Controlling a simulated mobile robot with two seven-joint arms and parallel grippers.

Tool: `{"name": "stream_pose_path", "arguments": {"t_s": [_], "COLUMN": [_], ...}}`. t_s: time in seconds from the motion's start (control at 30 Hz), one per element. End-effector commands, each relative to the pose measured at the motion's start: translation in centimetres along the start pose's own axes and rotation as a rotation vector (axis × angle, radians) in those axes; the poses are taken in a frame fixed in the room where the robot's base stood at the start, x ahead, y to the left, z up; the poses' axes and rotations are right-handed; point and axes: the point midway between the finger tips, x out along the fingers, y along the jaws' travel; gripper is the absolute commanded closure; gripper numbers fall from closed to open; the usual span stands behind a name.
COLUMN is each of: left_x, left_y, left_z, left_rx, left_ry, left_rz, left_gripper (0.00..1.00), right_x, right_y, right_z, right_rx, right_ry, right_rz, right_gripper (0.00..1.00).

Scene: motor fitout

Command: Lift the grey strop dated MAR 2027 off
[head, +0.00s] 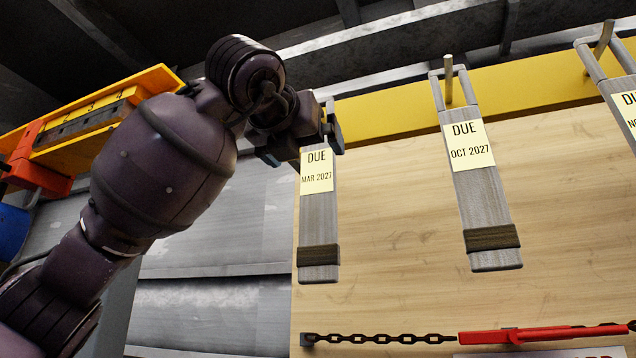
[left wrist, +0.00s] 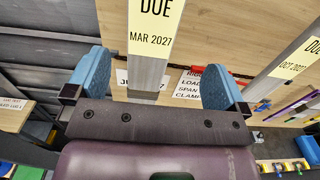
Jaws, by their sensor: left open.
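The grey strop dated MAR 2027 (head: 318,220) hangs against the wooden board, its yellow due label facing out and a dark band near its lower end. My left gripper (head: 302,138) is at the top of this strop, covering its upper end and hanger in the head view. In the left wrist view the strop (left wrist: 148,72) runs between the two blue fingers of my left gripper (left wrist: 155,78). The fingers stand apart, with a visible gap on each side of the strop. My right gripper is not in view.
A grey strop dated OCT 2027 (head: 480,210) hangs on a peg to the right, and another strop (head: 618,90) is at the right edge. A dark chain (head: 380,339) and red bar (head: 540,334) lie below. An orange-yellow level-like object (head: 85,125) is at left.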

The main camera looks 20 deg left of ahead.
Motion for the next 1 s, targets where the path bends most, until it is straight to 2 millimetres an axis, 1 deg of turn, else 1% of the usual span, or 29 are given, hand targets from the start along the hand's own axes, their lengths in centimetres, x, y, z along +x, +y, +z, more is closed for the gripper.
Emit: {"name": "stream_pose_path", "arguments": {"t_s": [0.1, 0.23, 0.3, 0.53, 0.8, 0.9, 1.0], "left_x": [1.9, 3.6, 4.3, 5.7, 9.2, 9.9, 10.2], "left_y": [0.1, 0.1, 0.1, 0.2, 0.5, 0.5, 0.4], "left_z": [-0.1, 0.0, -0.1, -0.3, -0.7, -0.8, -0.8], "left_rx": [-0.001, -0.001, 0.000, 0.002, 0.002, 0.001, 0.002], "left_ry": [0.006, 0.004, 0.003, 0.004, 0.003, 0.004, 0.002], "left_rz": [0.003, 0.000, 0.000, 0.000, -0.001, -0.001, -0.002], "left_gripper": [0.00, 0.00, 0.00, 0.00, 0.00, 0.00, 0.00], "right_x": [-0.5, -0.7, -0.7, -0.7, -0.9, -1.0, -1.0], "right_y": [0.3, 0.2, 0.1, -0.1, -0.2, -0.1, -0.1], "right_z": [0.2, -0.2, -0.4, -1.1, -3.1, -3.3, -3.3], "right_rx": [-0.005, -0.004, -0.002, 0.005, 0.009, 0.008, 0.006], "right_ry": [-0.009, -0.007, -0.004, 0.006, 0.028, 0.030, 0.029], "right_rz": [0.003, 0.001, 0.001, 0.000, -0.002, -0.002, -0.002], "right_gripper": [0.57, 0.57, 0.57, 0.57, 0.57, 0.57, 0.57]}}
